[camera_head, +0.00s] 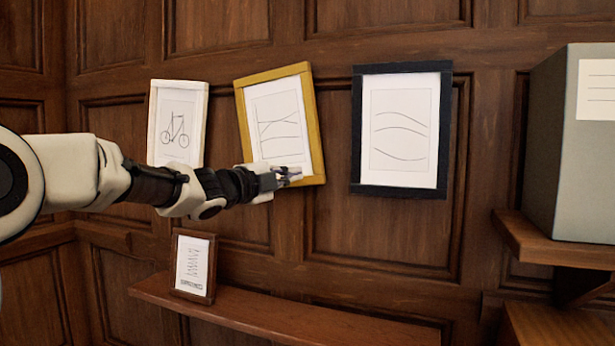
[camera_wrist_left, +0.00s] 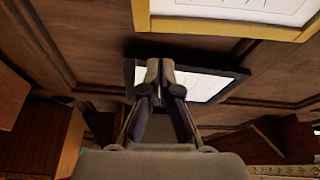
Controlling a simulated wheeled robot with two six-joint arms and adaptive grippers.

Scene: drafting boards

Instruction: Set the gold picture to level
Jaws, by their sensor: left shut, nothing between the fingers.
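The gold picture (camera_head: 314,123) hangs on the panelled wall, tilted with its top right corner higher than its top left. It holds a white sheet with thin curved lines. Part of its gold frame also shows at the top of the left wrist view (camera_wrist_left: 225,27). My left gripper (camera_head: 293,175) reaches in from the left and is shut and empty, in front of the picture's lower edge, hiding part of it. The closed fingers also show in the left wrist view (camera_wrist_left: 161,68). I cannot tell whether they touch the frame. My right gripper is not in view.
A white-framed bicycle picture (camera_head: 179,125) hangs left, partly behind my arm. A dark-framed picture (camera_head: 446,130) hangs right. A small brown-framed picture (camera_head: 193,265) stands on the ledge (camera_head: 290,312) below. A grey box (camera_head: 570,150) stands on a shelf (camera_head: 550,243) at right.

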